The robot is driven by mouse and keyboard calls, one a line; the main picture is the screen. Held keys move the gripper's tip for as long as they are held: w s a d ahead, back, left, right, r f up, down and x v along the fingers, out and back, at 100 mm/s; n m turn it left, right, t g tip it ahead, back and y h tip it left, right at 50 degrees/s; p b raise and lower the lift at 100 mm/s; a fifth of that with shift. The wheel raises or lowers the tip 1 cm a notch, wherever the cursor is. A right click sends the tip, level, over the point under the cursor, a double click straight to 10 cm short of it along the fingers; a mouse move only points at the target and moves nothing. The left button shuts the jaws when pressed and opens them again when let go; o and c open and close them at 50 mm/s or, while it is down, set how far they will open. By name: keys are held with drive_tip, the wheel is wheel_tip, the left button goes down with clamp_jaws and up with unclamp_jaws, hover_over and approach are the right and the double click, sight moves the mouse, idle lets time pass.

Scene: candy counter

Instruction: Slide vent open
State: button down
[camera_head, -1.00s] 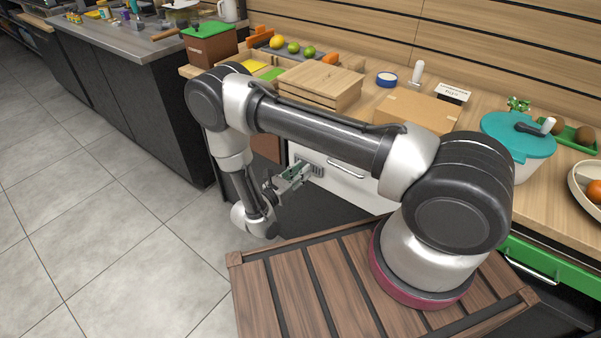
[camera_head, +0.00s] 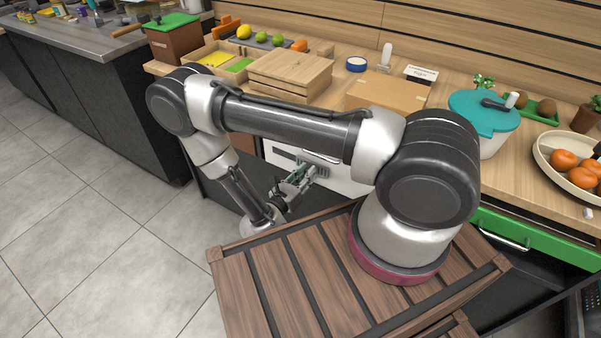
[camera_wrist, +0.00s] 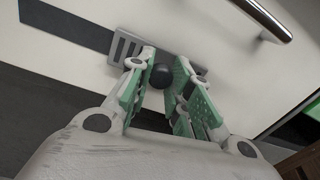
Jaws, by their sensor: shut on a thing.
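The vent is a grey slotted slider plate (camera_wrist: 126,50) with a round black knob (camera_wrist: 161,75), set on a white front panel. In the wrist view a dark strip of opening (camera_wrist: 65,25) shows uncovered to the left of the plate. The plate also shows in the head view (camera_head: 321,171), with the dark strip (camera_head: 284,154) on its left. My gripper (camera_wrist: 160,84), with green-padded fingers, is shut on the knob, one finger on each side. It also shows in the head view (camera_head: 303,178). The fingers hide part of the plate.
A metal bar handle (camera_wrist: 262,18) is on the panel, close to the vent at upper right in the wrist view. The counter above holds a wooden box (camera_head: 290,72), a cardboard box (camera_head: 388,96) and a teal-lidded pot (camera_head: 485,120). Open floor lies at left.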

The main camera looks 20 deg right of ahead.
drive_tip(key=shift+s+d, duration=0.15)
drive_tip(key=c, duration=1.3)
unclamp_jaws()
drive_tip(key=shift+o, duration=0.2)
